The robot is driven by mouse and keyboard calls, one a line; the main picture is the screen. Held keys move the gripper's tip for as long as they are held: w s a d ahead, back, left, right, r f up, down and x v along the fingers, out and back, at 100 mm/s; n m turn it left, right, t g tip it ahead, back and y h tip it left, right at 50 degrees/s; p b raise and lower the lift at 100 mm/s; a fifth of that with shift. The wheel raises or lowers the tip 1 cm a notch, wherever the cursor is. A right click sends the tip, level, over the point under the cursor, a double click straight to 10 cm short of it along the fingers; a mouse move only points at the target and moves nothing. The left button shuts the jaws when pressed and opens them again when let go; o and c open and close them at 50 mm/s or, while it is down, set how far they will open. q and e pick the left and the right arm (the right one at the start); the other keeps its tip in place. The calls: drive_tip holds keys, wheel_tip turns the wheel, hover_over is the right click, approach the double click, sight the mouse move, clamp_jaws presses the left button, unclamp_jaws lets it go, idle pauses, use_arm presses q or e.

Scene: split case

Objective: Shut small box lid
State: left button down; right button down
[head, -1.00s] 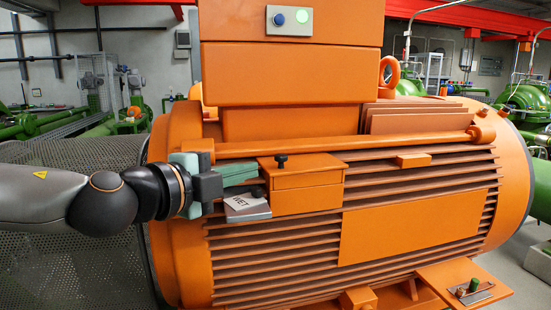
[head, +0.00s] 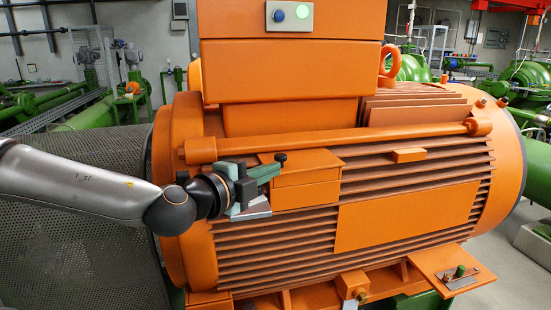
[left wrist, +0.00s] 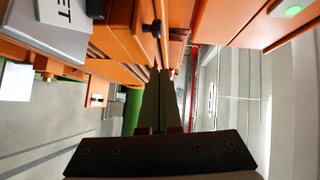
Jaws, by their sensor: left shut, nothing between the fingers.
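The small orange box (head: 308,193) sits on the side of the large orange motor. Its lid (head: 312,163) appears to lie down on it, but I cannot tell if it is fully shut. A black knob (head: 281,158) stands at the lid's left part; it also shows in the left wrist view (left wrist: 152,28). My left gripper (head: 275,170) is shut and empty. Its fingertips are at the box's left side, close below the knob; whether they touch is unclear. In the left wrist view the shut fingers (left wrist: 160,75) point toward the motor. My right gripper is not in view.
A grey lettered plate (left wrist: 45,28) lies left of the box, partly hidden by my gripper in the head view. An orange rod (head: 340,143) runs above the box. A finned motor face (head: 400,215) lies right. A perforated guard (head: 80,220) stands left.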

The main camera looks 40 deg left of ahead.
sight(280, 158)
use_arm(q)
drive_tip(key=w+a+f, duration=0.1)
drive_tip(key=w+a, duration=0.1)
drive_tip(key=w, duration=0.4)
drive_tip(key=shift+a, duration=0.35)
drive_tip(key=shift+f, duration=0.1)
drive_tip(key=shift+w+a+f, duration=0.1)
drive_tip(key=shift+w+a, duration=0.1)
drive_tip(key=shift+a, duration=0.15)
drive_tip(key=shift+w+a, duration=0.15)
